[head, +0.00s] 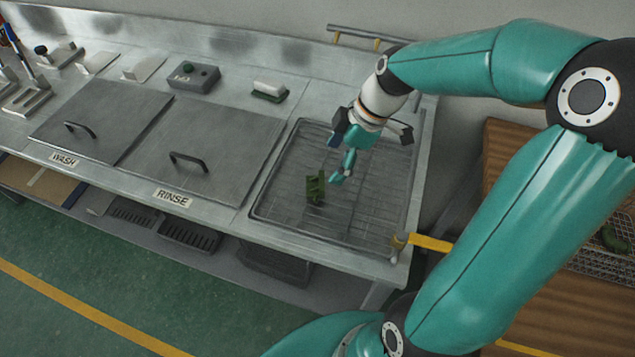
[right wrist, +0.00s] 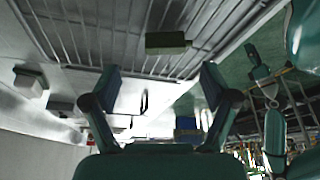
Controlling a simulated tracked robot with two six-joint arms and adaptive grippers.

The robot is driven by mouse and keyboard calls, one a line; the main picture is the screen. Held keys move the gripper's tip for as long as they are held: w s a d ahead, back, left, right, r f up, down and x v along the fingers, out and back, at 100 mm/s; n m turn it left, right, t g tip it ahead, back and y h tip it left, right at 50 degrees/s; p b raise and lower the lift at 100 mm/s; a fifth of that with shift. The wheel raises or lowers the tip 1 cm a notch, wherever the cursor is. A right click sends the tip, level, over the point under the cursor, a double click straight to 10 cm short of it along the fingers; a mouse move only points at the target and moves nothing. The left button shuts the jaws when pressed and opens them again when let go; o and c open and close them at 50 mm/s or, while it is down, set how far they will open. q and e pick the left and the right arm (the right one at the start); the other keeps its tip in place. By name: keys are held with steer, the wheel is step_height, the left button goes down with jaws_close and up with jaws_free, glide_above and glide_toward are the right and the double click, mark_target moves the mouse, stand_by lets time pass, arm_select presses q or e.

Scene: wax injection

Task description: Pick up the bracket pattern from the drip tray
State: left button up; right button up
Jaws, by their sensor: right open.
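The bracket pattern (head: 316,188) is a small dark green piece on the wire rack of the drip tray (head: 383,225), at the right end of the bench. In the right wrist view the pattern (right wrist: 166,43) shows as a green block above and beyond the fingertips, on the tray's bars (right wrist: 95,25). My right gripper (head: 338,163) is over the tray, just to the right of and behind the pattern in the head view. Its fingers (right wrist: 161,78) are spread, with nothing between them. The pattern is apart from the fingers. My left gripper is not in view.
Left of the tray are the closed RINSE lid (head: 215,135) and WASH lid (head: 105,105), each with a raised handle. A rail (head: 365,38) runs behind the tray.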

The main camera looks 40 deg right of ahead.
mark_target(323, 180)
steer(key=shift+s+a+p+x, duration=0.15)
steer(key=shift+p+x, duration=0.15)
steer(key=shift+x, duration=1.4)
steer(key=shift+s+a+p+x, duration=0.15)
steer(key=shift+p+x, duration=0.1)
steer(key=shift+x, duration=1.4)
steer(key=shift+w, duration=0.1)
steer(key=c, duration=1.1)
